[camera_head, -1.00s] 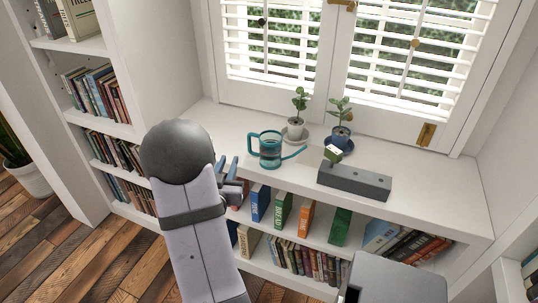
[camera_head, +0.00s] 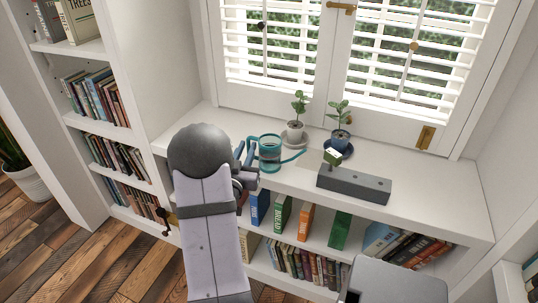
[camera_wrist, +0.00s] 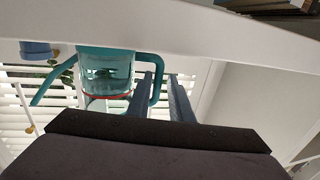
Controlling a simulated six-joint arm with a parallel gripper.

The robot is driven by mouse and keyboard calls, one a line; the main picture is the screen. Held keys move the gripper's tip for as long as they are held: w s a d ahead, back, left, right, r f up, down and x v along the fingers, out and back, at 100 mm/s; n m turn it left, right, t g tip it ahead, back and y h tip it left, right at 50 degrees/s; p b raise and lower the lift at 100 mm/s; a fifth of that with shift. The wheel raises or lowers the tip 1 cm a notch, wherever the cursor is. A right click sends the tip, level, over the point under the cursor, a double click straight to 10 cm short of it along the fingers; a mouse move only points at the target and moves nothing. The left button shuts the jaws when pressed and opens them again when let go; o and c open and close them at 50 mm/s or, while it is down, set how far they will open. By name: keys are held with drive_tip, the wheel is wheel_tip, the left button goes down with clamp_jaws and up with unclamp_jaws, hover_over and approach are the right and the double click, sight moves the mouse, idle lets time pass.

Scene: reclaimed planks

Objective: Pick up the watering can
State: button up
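The watering can (camera_head: 269,154) is teal and see-through and stands upright on the white window shelf, its spout to the right. Its handle is on the left, largely behind my fingers. My gripper (camera_head: 246,153) is at the can's handle side, with its fingers pointing toward it. In the wrist view, which is upside down, the can (camera_wrist: 106,75) hangs from the top and its teal handle (camera_wrist: 157,68) bends down between the two fingertips of my gripper (camera_wrist: 160,82). The fingers are apart, with a gap visible between them. I cannot tell whether either finger touches the handle.
Behind the can stand a plant in a pale pot (camera_head: 295,132) and one in a blue pot (camera_head: 340,138). Shelves of books are below. Shuttered windows are behind.

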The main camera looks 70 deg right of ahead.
drive_tip(key=shift+w+d+f, duration=0.1)
drive_tip(key=shift+w+d, duration=0.1)
drive_tip(key=shift+d, duration=1.15)
drive_tip(key=shift+w+d+f, duration=0.1)
drive_tip(key=shift+w+d, duration=0.05)
drive_tip(key=shift+d, duration=1.2)
drive_tip(key=shift+c, duration=0.2)
drive_tip(key=shift+r, duration=0.1)
clamp_jaws()
